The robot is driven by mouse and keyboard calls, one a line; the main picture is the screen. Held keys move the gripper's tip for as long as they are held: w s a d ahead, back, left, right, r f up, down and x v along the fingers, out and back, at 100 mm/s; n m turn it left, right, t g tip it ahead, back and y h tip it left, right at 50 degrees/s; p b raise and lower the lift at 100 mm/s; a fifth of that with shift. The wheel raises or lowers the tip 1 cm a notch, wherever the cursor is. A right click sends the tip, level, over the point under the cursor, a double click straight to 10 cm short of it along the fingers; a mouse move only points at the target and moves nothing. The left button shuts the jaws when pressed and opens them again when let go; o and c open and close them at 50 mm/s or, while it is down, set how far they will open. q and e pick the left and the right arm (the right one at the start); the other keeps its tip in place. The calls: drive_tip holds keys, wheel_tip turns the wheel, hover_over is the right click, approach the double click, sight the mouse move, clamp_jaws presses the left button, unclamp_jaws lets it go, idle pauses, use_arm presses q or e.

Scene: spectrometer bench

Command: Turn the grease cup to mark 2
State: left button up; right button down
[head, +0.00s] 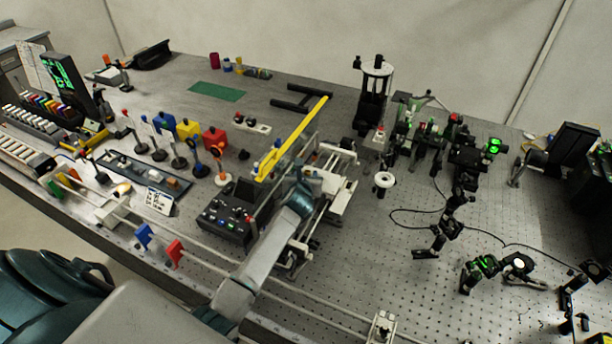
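My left arm comes up from the bottom edge, and its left gripper (314,175) is over a silver-and-white mechanism (342,190) near the middle of the bench. The fingers blend into the metal parts there, so I cannot tell whether they are open or shut or touching anything. I cannot pick out the grease cup for certain; its marks are too small to read or are hidden by my arm. A small white round piece with a dark centre (384,180) stands just right of the mechanism. My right gripper is not in view.
A yellow bar (293,138) runs beside the mechanism. A dark control box (223,219) stands left of my arm. A tall black-and-white stand (375,90) is behind. Black optical mounts (453,205) and cables crowd the right. The perforated bench top is bare around (370,250).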

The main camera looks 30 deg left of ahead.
use_arm(q)
drive_tip(key=shift+s+d+r, duration=0.1)
drive_tip(key=shift+s+d, duration=0.1)
drive_tip(key=shift+s, duration=0.25)
drive_tip(key=b+v, duration=0.3)
drive_tip(key=v, duration=0.6)
drive_tip(key=shift+s+r, duration=0.25)
drive_tip(key=shift+s, duration=0.05)
